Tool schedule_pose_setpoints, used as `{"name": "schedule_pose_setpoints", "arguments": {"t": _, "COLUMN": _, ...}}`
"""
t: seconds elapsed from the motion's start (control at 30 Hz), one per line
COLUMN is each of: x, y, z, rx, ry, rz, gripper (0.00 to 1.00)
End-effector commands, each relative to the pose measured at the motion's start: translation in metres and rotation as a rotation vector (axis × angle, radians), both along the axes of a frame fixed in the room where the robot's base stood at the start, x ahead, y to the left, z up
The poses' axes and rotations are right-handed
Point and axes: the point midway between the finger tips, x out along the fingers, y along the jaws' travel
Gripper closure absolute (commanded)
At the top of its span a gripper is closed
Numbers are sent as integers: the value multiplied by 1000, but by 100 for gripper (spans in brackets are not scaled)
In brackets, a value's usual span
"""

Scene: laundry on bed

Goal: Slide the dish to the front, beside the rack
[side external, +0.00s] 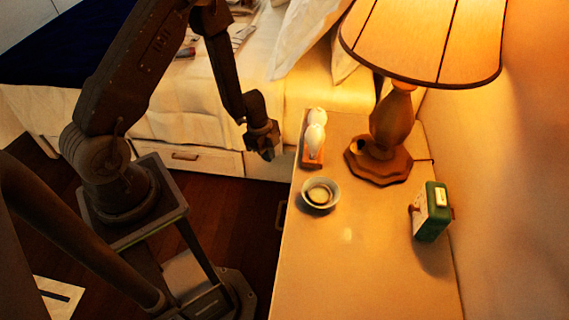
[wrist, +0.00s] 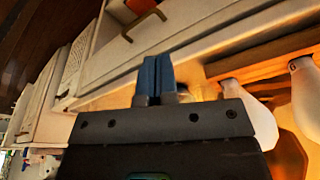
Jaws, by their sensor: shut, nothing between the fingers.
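The dish (side external: 320,193) is a small round pale bowl with a yellowish piece inside. It stands on the bedside table near its left edge, just below the rack in the side view. The rack (side external: 313,163) is a small wooden block holding white bulb-shaped things (side external: 316,135). My gripper (side external: 267,155) hangs left of the rack, off the table's left edge, apart from rack and dish. Its blue fingers (wrist: 155,76) are together and empty in the wrist view. I cannot make out the dish in the wrist view.
A lit lamp (side external: 391,120) stands right of the rack. A green box (side external: 431,211) stands near the wall. The front part of the table (side external: 350,285) is clear. The bed with its drawers (side external: 185,157) lies behind my arm.

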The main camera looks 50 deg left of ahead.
Motion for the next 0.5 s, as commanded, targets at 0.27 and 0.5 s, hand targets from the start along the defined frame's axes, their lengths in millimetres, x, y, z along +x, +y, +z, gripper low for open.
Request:
{"name": "schedule_pose_setpoints", "arguments": {"t": 0.27, "x": 39, "y": -94, "z": 25, "rx": -72, "ry": 40, "rz": -122, "gripper": 100}}
{"name": "schedule_pose_setpoints", "arguments": {"t": 0.5, "x": 38, "y": -174, "z": 49, "rx": 49, "ry": 172, "rz": -218, "gripper": 100}}
